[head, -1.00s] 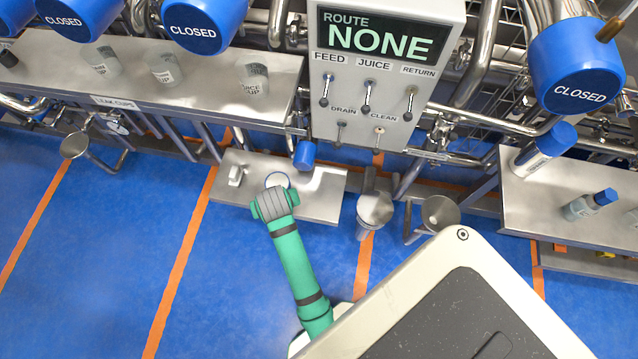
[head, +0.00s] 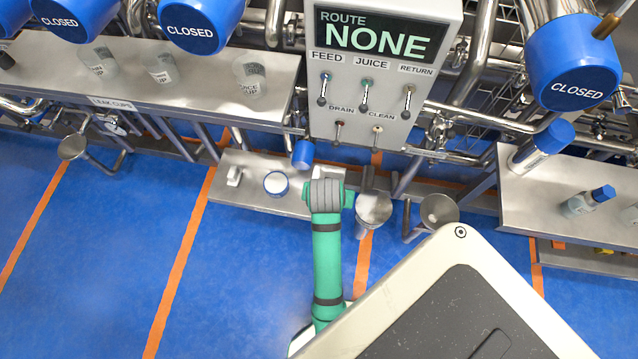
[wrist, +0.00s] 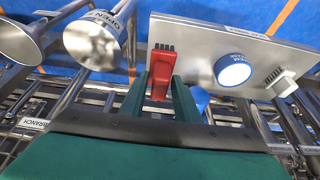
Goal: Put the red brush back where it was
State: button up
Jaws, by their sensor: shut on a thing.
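The red brush (wrist: 160,76), with dark bristles at its far end, sits between the green fingers of my gripper (wrist: 163,92) in the wrist view. My gripper is shut on it. In the head view my gripper (head: 326,190) is over the right end of the low steel shelf (head: 245,196), and the arm hides the brush there. The brush overlaps the shelf's end (wrist: 195,60) in the wrist view; I cannot tell whether it touches the surface.
A round white-topped tub with a blue rim (head: 276,184) and a pale brush-like block (head: 234,176) stand on the shelf's left part. A steel funnel cup (head: 374,209) is just right of my gripper. A blue cap (head: 303,153) hangs close behind. The control panel (head: 385,75) stands above.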

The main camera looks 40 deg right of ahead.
jog(key=w+f, duration=0.2)
jog(key=w+d+f, duration=0.1)
jog(key=w+f, duration=0.4)
jog(key=shift+d, duration=0.35)
jog(key=shift+f, duration=1.5)
jog(key=shift+f, duration=0.1)
jog(key=o, duration=1)
